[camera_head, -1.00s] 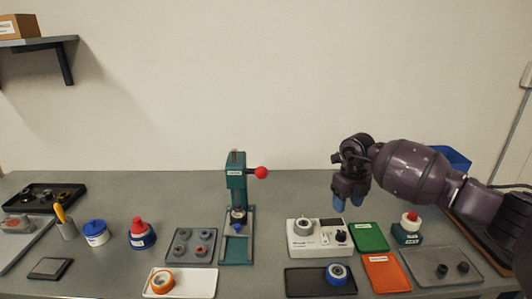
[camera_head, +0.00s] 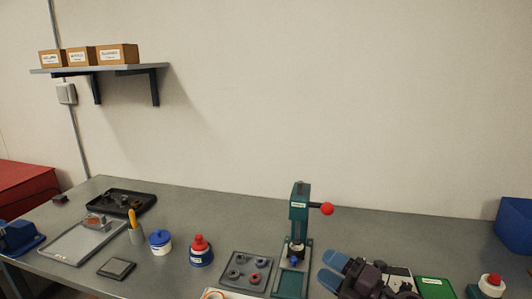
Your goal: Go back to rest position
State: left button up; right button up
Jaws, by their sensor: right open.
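My right gripper (camera_head: 332,270) shows at the lower right of the head view. Its two blue fingertips are apart, point left and hold nothing. It is just right of the base of the green press (camera_head: 299,215) and covers part of the white device (camera_head: 398,271). My left gripper is not in view.
A grey tray with several rings (camera_head: 264,272), a red-capped pot (camera_head: 201,251), a blue-lidded jar (camera_head: 160,242) and a holder with a yellow handle (camera_head: 135,232) stand left of the press. A black tray (camera_head: 150,196) lies farther left. A wall shelf (camera_head: 115,69) carries boxes.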

jog(key=s+d+f+m+t+h, duration=0.2)
jog(key=s+d+f+m+h, duration=0.15)
jog(key=d+m+h, duration=0.55)
jog(key=s+d+f+m+t+h, duration=0.1)
jog(key=s+d+f+m+h, duration=0.3)
jog(key=m+h, duration=0.65)
jog(key=s+f+m+g+y, duration=0.1)
jog(key=s+f+m+g, duration=0.2)
jog(key=s, duration=0.4)
jog(key=s+d+f+m+g+y, duration=0.1)
jog(key=s+f+m+g, duration=0.15)
jog(key=s+g, duration=0.4)
jog(key=s+f+m+g+y, duration=0.2)
jog(key=s+m, duration=0.1)
jog(key=s, duration=0.6)
jog(key=w+f+t, duration=0.7)
jog(key=f+t, duration=0.1)
jog(key=f, duration=0.2)
jog(key=shift+w+n, duration=0.3)
jog(key=shift+w, duration=0.05)
